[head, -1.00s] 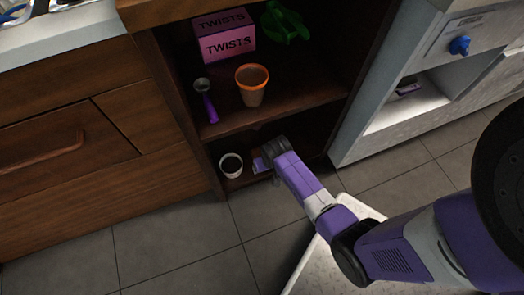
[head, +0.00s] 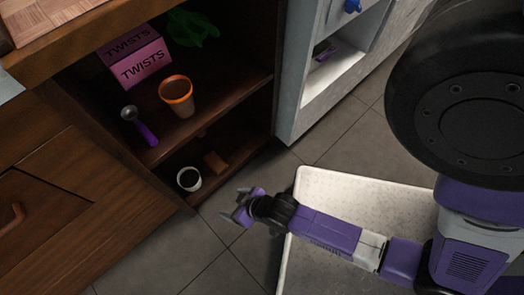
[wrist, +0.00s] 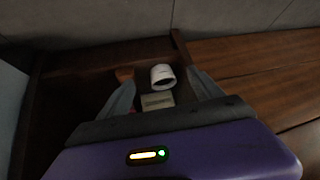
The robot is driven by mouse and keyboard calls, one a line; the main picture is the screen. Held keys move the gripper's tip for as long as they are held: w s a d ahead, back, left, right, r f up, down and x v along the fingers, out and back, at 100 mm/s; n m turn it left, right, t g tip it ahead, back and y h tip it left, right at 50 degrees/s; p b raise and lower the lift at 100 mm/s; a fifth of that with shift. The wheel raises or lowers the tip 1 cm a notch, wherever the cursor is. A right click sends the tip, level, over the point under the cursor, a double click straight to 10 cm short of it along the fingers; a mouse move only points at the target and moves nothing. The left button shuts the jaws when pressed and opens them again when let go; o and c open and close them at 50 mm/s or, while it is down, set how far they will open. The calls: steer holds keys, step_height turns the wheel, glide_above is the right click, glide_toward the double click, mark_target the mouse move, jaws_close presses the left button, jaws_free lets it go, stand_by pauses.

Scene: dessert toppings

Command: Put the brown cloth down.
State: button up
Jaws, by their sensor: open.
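A small brown item (head: 215,161), which looks like the brown cloth, lies on the cabinet's lower shelf, right of a white cup with dark contents (head: 189,179). In the wrist view a brown patch (wrist: 124,74) shows beside the white cup (wrist: 163,76), partly behind a finger. My gripper (head: 237,207) is outside the cabinet, in front of the lower shelf and apart from the brown item. Its fingers are open, with nothing seen held between them.
The upper shelf holds a pink TWISTS box (head: 140,60), an orange-rimmed cup (head: 176,95), a purple-handled scoop (head: 138,125) and a green item (head: 192,28). A grey unit (head: 318,60) stands right of the cabinet. Tiled floor (head: 205,250) lies open in front.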

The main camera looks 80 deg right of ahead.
steer(key=s+a+r+n+t, duration=0.1)
steer(key=s+r+t, duration=0.1)
steer(key=r, duration=0.8)
steer(key=s+r+n+t+y, duration=0.1)
steer(key=s+r+n+t, duration=0.1)
steer(key=r, duration=0.9)
steer(key=s+a+r+n+t+y, duration=0.1)
steer(key=s+r+t, duration=0.2)
steer(key=r, duration=0.8)
steer(key=s, duration=0.2)
steer(key=shift+s+a+n, duration=0.3)
steer(key=shift+s, duration=0.1)
steer(key=shift+r, duration=0.1)
